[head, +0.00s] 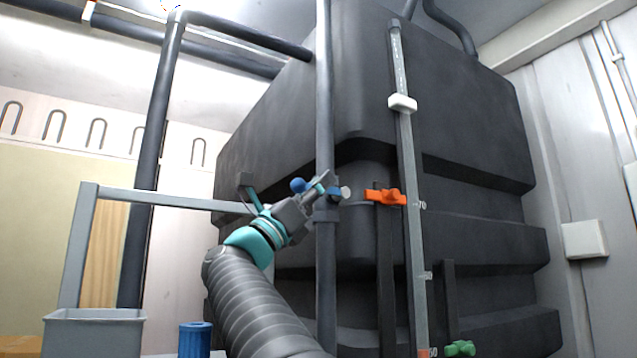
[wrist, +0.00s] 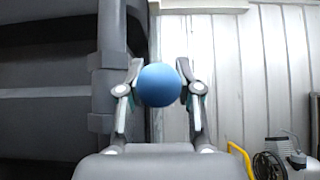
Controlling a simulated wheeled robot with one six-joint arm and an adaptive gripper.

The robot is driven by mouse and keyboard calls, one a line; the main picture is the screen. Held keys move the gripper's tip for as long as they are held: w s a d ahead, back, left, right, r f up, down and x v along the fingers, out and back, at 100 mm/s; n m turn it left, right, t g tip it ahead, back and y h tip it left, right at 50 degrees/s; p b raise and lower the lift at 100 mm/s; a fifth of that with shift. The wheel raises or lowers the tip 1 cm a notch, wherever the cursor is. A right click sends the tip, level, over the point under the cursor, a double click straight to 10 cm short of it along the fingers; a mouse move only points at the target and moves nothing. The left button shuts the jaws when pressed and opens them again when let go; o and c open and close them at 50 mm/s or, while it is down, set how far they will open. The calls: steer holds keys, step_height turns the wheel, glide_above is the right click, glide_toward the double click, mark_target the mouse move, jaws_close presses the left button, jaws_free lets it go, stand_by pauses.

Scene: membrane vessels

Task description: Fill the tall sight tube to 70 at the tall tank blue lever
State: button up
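The tall sight tube (head: 408,150) stands upright on the front of the dark tank (head: 300,130). A white slider (head: 402,103) is on it, above the 70 mark (head: 422,205). The liquid level in the tube is hard to make out. The blue lever's ball (head: 298,186) is left of the grey pipe, with a blue part (head: 333,192) at the pipe. My gripper (head: 316,192) is at this lever. In the wrist view the blue ball (wrist: 159,86) sits between my two fingers, which come close to its sides. I cannot tell whether they touch it.
An orange lever (head: 387,196) is right of the pipe, near the tube. A green knob (head: 460,348) is lower right. A grey bin (head: 95,330) and a blue cylinder (head: 195,340) are at lower left. A yellow-handled cart (wrist: 240,155) stands off to the right.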

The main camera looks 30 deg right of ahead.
jaws_close()
steer(key=shift+f, duration=0.15)
